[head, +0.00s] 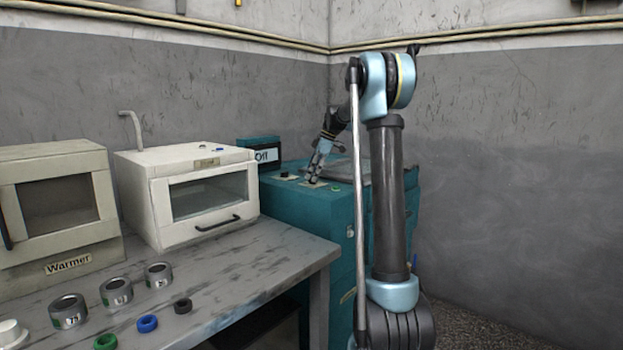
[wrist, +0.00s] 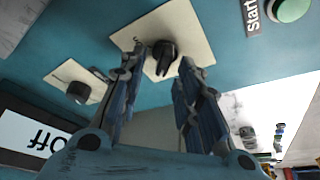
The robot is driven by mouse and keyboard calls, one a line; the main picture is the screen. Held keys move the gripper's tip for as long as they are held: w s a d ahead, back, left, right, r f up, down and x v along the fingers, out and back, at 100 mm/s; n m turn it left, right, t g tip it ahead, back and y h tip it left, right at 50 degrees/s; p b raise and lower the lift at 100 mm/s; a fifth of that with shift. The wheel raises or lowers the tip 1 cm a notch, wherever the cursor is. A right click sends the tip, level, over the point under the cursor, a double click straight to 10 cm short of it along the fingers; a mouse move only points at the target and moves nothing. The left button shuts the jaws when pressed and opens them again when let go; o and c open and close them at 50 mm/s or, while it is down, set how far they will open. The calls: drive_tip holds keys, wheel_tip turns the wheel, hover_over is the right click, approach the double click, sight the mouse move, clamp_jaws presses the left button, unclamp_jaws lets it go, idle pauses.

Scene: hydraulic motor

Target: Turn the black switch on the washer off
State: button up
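The teal washer (head: 290,214) stands in the corner past the bench, and my gripper (head: 314,181) points down at its top panel. In the wrist view, a black switch (wrist: 163,58) on a cream plate lies between the two spread fingers of my gripper (wrist: 160,62). A second black knob (wrist: 79,92) on another cream plate lies to the left, outside the fingers. My gripper is open. I cannot tell whether either finger touches the switch. A display (wrist: 36,138) reads "Off"; it also shows at the back of the washer in the head view (head: 266,155).
A green button (wrist: 292,9) labelled "Start" is at the wrist view's upper right. Left of the washer, a grey bench (head: 235,274) holds a white oven (head: 190,198), a "Warmer" box (head: 60,208), metal cups and coloured rings. Grey walls stand close behind the washer.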

drive_tip(key=v, duration=1.1)
drive_tip(key=shift+d, duration=0.1)
drive_tip(key=s+d+f+m+h, duration=0.1)
drive_tip(key=s+f+m, duration=0.2)
drive_tip(key=s, duration=0.6)
drive_tip(key=s+d+f+m+t, duration=0.1)
drive_tip(key=s+f+m, duration=0.15)
drive_tip(key=s, duration=0.65)
drive_tip(key=s+d+f+m+h, duration=0.1)
drive_tip(key=s+d+f+m, duration=0.2)
drive_tip(key=s, duration=0.6)
drive_tip(key=s+d+f+m+t+h, duration=0.1)
drive_tip(key=s+f+m, duration=0.8)
drive_tip(key=s+f, duration=1.3)
drive_tip(key=shift+s+d+h, duration=0.65)
drive_tip(key=shift+d+h, duration=0.05)
drive_tip(key=shift+d, duration=0.3)
drive_tip(key=shift+f+m, duration=0.15)
drive_tip(key=shift+m, duration=0.1)
